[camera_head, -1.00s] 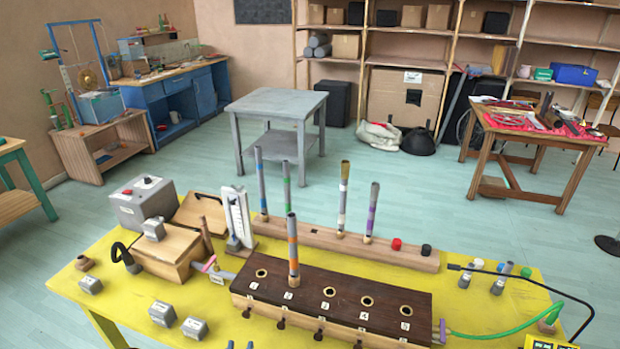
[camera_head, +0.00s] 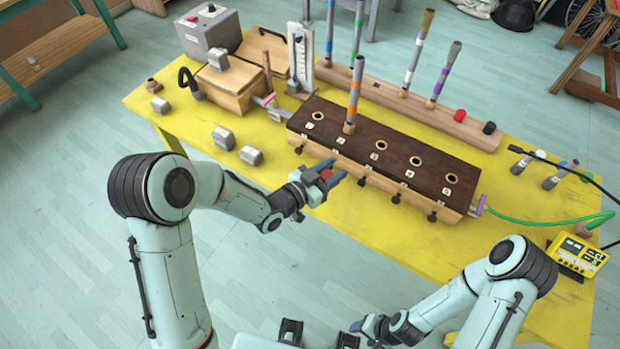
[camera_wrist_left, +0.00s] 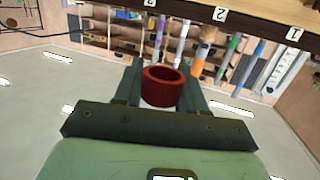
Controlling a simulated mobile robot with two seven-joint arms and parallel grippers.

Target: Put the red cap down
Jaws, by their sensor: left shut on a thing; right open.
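My left gripper (camera_head: 329,177) is shut on a small red cap (camera_head: 326,174), held up near the front left end of the dark-topped wooden box (camera_head: 390,150). In the left wrist view the red cap (camera_wrist_left: 163,88) is a hollow ring with its open end showing, between the two fingers (camera_wrist_left: 163,92). A second red cap (camera_head: 460,116) sits on the long wooden rail (camera_head: 400,99) behind the box, beside a black cap (camera_head: 489,128). My right gripper (camera_head: 366,330) is open, low in the head view, off the table's front edge.
The yellow table (camera_head: 300,204) has bare strips in front of the box and at its left. Grey blocks (camera_head: 224,138) lie on the left. A tube with an orange band (camera_head: 354,95) stands in the box. A green hose (camera_head: 540,220) and yellow meter (camera_head: 577,256) are at right.

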